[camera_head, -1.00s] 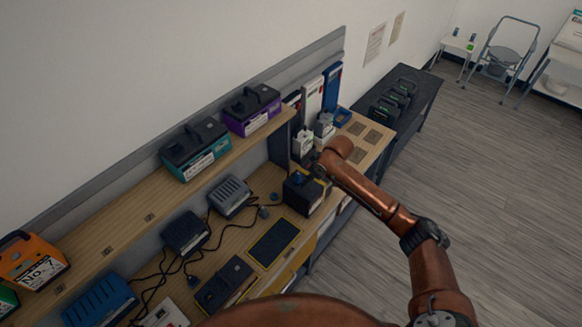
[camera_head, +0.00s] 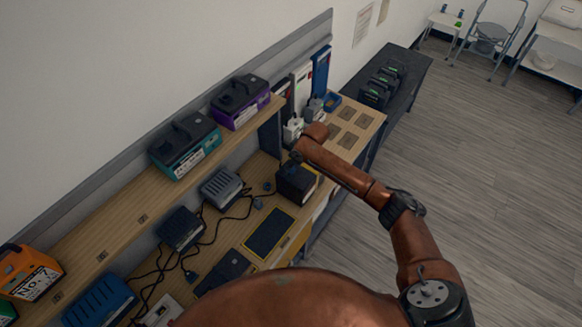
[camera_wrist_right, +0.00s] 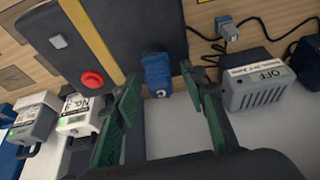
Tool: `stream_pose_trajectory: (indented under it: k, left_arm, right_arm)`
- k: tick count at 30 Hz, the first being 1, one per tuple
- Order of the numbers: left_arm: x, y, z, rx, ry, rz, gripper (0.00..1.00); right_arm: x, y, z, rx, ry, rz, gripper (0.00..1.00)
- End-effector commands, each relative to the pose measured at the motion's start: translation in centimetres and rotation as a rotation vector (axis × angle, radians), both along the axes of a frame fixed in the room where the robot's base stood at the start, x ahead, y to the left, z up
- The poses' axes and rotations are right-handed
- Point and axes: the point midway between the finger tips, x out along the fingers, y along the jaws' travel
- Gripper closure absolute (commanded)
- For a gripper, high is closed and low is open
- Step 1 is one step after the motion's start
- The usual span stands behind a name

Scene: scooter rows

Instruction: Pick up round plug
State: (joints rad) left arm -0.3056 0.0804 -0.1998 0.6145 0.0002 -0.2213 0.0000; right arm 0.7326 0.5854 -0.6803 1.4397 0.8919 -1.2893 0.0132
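A blue plug (camera_wrist_right: 157,72), which looks like the round plug, stands at the edge of a black box (camera_wrist_right: 125,35) with a red button in the right wrist view. My right gripper (camera_wrist_right: 160,80) has its two green fingers apart, one on each side of the plug, with gaps visible between. The black box also shows in the head view (camera_head: 297,183), where my right arm reaches over the bench beside it. The right fingers are too small to make out there. My left gripper is in neither view.
A grey charger reading OFF (camera_wrist_right: 257,80) and a grey-blue cable plug (camera_wrist_right: 228,28) lie to the right in the wrist view. White-and-grey units (camera_wrist_right: 76,118) stand at left. A shelf with a teal case (camera_head: 185,146) and a purple case (camera_head: 240,101) runs behind the bench.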

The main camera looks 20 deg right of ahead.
Motion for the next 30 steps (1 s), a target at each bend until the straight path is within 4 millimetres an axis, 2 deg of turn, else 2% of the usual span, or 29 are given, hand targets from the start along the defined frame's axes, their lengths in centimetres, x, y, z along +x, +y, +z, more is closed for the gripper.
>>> stream_pose_trajectory:
  k: [3,6,18,23,30]
  left_arm:
    - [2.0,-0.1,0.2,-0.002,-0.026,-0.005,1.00]
    - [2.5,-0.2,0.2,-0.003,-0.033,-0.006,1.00]
    - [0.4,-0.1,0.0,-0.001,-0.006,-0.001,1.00]
    - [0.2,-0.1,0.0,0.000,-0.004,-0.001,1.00]
    - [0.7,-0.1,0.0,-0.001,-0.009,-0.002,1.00]
  right_arm:
    - [0.0,0.0,0.0,0.000,-0.001,0.000,0.61]
    - [0.0,-0.1,0.0,0.000,-0.001,-0.001,0.62]
    - [0.0,-0.2,0.0,0.000,-0.001,-0.002,0.89]
    - [0.0,-0.2,0.0,0.000,-0.001,-0.002,1.00]
    - [0.0,-0.2,0.0,0.000,-0.002,-0.003,1.00]
